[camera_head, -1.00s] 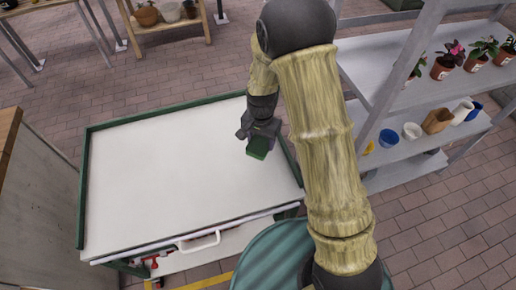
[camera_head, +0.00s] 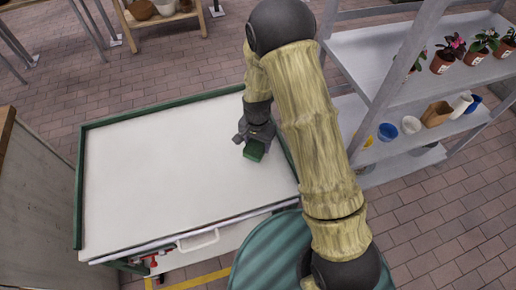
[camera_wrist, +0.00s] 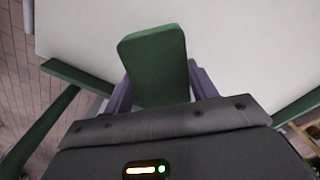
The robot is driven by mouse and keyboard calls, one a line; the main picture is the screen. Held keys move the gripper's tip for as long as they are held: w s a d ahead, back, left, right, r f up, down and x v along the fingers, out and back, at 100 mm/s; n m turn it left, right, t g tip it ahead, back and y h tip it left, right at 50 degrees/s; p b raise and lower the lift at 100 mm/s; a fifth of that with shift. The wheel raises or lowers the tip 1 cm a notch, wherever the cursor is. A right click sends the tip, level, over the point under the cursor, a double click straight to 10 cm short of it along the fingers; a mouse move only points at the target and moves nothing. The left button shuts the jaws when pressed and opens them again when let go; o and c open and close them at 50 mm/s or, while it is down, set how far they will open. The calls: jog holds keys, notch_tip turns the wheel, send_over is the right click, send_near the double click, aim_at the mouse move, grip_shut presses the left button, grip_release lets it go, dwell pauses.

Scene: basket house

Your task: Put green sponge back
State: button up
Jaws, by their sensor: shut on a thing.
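The green sponge (camera_head: 254,151) is held in my gripper (camera_head: 252,142) over the right side of the white tabletop cart (camera_head: 160,160). In the wrist view the sponge (camera_wrist: 155,62) sticks out between the two fingers of my gripper (camera_wrist: 158,85), which are shut on it. The white surface shows behind the sponge. I cannot tell whether the sponge touches the surface or is just above it.
A grey shelf (camera_head: 400,100) at the right bears potted plants (camera_head: 443,60), a blue cup (camera_head: 387,132) and other containers. The tabletop left of my gripper is bare.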

aim_at(257, 150)
jog(key=shift+s+a+f, duration=0.1)
jog(key=shift+a, duration=0.05)
jog(key=shift+f, duration=1.85)
jog(key=shift+f, duration=0.15)
jog(key=o, duration=1)
